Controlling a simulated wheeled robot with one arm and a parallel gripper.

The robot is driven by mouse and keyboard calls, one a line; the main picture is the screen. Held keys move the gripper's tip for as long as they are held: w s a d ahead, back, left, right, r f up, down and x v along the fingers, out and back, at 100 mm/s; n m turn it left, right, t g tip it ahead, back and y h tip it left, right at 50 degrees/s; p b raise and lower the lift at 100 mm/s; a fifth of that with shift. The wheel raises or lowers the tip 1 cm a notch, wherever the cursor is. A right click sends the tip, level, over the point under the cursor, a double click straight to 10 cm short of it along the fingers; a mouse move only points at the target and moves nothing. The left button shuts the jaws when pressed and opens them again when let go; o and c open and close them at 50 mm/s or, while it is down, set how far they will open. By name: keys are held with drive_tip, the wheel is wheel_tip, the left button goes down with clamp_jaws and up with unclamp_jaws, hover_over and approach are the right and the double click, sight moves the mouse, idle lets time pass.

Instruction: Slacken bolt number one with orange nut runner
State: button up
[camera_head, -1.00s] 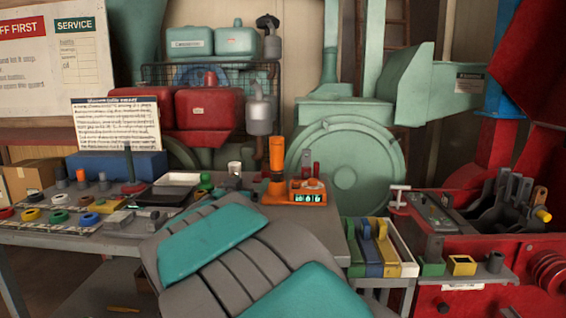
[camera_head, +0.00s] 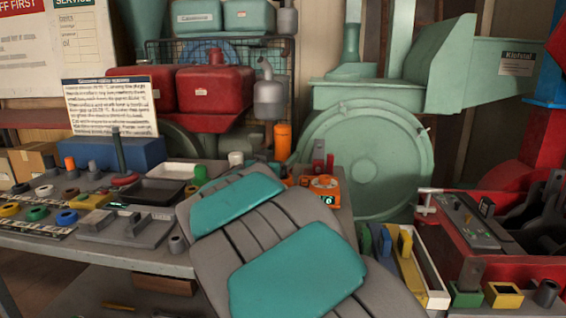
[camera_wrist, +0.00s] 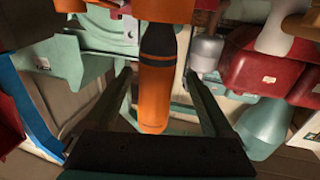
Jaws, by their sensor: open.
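The orange nut runner (camera_head: 282,141) stands upright on the grey bench in the head view. My arm hides its lower part. In the wrist view the nut runner (camera_wrist: 154,100), orange with dark bands, lies between the two fingers of my gripper (camera_wrist: 158,75). The fingers are open, one on each side of it, with visible gaps. My gripper is hidden behind my arm in the head view. The green hammer mill (camera_head: 365,160) has a round housing at the back right. I cannot make out bolt number one or its label.
An orange unit with a green display (camera_head: 325,188) sits beside the nut runner. A black tray (camera_head: 158,191), coloured rings and grey blocks crowd the bench on the left. Red tanks (camera_head: 212,92) stand behind. Yellow and blue holders (camera_head: 408,262) and a red machine (camera_head: 480,215) are on the right.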

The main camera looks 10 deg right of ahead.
sight(286, 154)
drive_tip(key=x, duration=0.3)
drive_tip(key=shift+d+f, duration=0.25)
drive_tip(key=shift+d, duration=0.1)
drive_tip(key=shift+w+d, duration=0.2)
drive_tip(key=shift+w, duration=0.25)
clamp_jaws()
drive_tip(key=shift+r, duration=0.1)
idle(0.3)
